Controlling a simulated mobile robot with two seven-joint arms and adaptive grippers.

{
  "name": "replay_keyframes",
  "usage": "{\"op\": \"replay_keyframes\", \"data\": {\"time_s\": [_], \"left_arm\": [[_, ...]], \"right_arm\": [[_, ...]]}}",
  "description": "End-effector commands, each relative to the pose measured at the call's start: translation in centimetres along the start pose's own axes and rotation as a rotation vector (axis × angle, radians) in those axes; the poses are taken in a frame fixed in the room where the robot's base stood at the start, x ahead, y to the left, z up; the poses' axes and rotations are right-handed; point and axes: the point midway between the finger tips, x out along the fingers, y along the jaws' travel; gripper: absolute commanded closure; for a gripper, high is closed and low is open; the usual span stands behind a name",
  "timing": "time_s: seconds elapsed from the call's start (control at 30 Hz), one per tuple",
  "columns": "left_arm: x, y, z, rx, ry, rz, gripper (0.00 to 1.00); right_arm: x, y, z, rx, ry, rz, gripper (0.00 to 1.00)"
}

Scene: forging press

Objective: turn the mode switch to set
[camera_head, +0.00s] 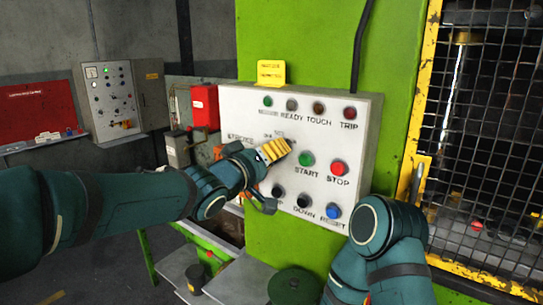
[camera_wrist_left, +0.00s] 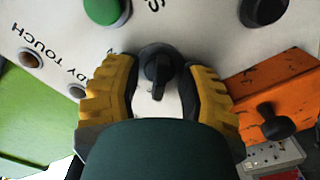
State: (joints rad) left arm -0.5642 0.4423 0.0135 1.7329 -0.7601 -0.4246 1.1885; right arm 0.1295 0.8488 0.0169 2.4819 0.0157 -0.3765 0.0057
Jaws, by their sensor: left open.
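The mode switch is a black rotary knob (camera_wrist_left: 158,68) on the white control panel (camera_head: 325,115). In the left wrist view it sits between the two yellow fingers of my left gripper (camera_wrist_left: 160,82), with a gap visible beside it. The gripper is open around the knob, and I cannot tell whether either finger touches it. In the head view my left gripper (camera_head: 275,150) is at the panel's middle left and hides the knob and part of its lettering. My right arm shows at the lower right, but its gripper is out of view.
Close by on the panel are the green START button (camera_head: 306,159), red STOP button (camera_head: 339,168) and blue RESET button (camera_head: 333,211). An orange box (camera_wrist_left: 270,90) with a black knob lies beside the panel. A yellow-framed mesh guard (camera_head: 480,130) stands at right.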

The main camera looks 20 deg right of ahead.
Motion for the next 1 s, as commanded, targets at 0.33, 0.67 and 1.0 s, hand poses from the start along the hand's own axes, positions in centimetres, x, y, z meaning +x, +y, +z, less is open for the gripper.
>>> {"op": "replay_keyframes", "data": {"time_s": [0.33, 0.67, 1.0], "left_arm": [[0.0, 0.0, 0.0, 0.0, 0.0, 0.0, 1.0], [0.0, 0.0, 0.0, 0.057, 0.001, 0.002, 1.0], [-0.1, -0.1, 0.0, 0.301, 0.003, 0.002, 1.0]], "right_arm": [[0.0, 0.0, 0.0, 0.0, 0.0, 0.0, 0.53], [0.3, 0.1, 0.0, 0.0, 0.0, 0.001, 0.53], [1.4, 0.5, 0.4, -0.002, -0.007, 0.001, 0.53]]}}
